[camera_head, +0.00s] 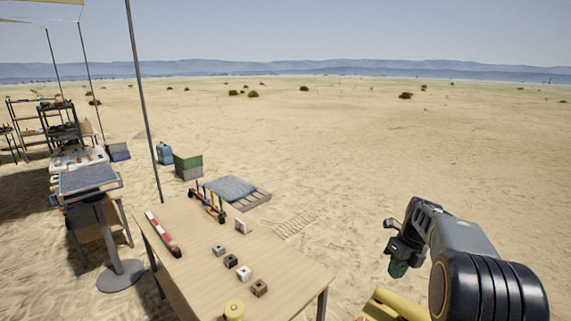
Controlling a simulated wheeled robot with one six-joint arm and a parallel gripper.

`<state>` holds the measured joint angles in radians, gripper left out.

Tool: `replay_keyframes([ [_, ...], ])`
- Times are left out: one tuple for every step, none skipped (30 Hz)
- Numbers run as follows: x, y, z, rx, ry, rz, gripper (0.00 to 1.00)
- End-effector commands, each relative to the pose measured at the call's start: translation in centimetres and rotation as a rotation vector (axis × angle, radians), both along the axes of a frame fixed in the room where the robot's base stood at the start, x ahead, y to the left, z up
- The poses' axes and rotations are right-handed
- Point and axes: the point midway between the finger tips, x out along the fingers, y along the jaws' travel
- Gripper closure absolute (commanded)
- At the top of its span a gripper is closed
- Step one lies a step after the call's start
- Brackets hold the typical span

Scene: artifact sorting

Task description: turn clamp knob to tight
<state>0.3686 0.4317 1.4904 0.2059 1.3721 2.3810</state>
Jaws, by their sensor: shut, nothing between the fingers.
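I cannot make out a clamp or its knob in this view. My gripper (397,266) is at the right, held in the air beyond the right edge of the wooden table. It is shut, with nothing seen held in it. Its dark fingers point down and end in a greenish tip. It is apart from everything on the table.
A green-topped box (188,164) and shelves (60,125) stand farther back. Open sand lies right of the table.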

Motion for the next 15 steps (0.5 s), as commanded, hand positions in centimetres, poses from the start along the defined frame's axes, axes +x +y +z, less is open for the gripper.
replay_keyframes([
  [0.0, 0.0, 0.0, -0.002, 0.006, -0.026, 1.0],
  [0.0, 0.0, 0.0, -0.003, 0.01, -0.04, 1.0],
  [0.0, 0.0, -0.1, -0.004, 0.013, -0.054, 1.0],
  [0.0, 0.0, -0.2, -0.004, 0.015, -0.061, 1.0],
  [0.0, 0.0, -0.2, -0.004, 0.017, -0.068, 1.0],
  [0.0, 0.0, -0.4, -0.005, 0.018, -0.074, 1.0],
  [0.0, 0.0, -0.5, -0.005, 0.019, -0.077, 1.0],
  [0.0, 0.0, -0.7, -0.005, 0.02, -0.077, 1.0],
  [0.0, 0.0, -1.0, -0.004, 0.021, -0.078, 1.0],
  [0.0, 0.0, -1.2, -0.004, 0.021, -0.078, 1.0],
  [0.0, 0.0, -1.4, -0.004, 0.021, -0.078, 1.0],
  [0.0, 0.0, -1.8, -0.004, 0.02, -0.077, 1.0],
  [0.0, 0.0, -2.1, -0.004, 0.02, -0.077, 1.0],
  [0.0, 0.0, -2.4, -0.004, 0.02, -0.077, 1.0],
  [0.0, 0.0, -2.8, -0.004, 0.02, -0.076, 1.0],
])
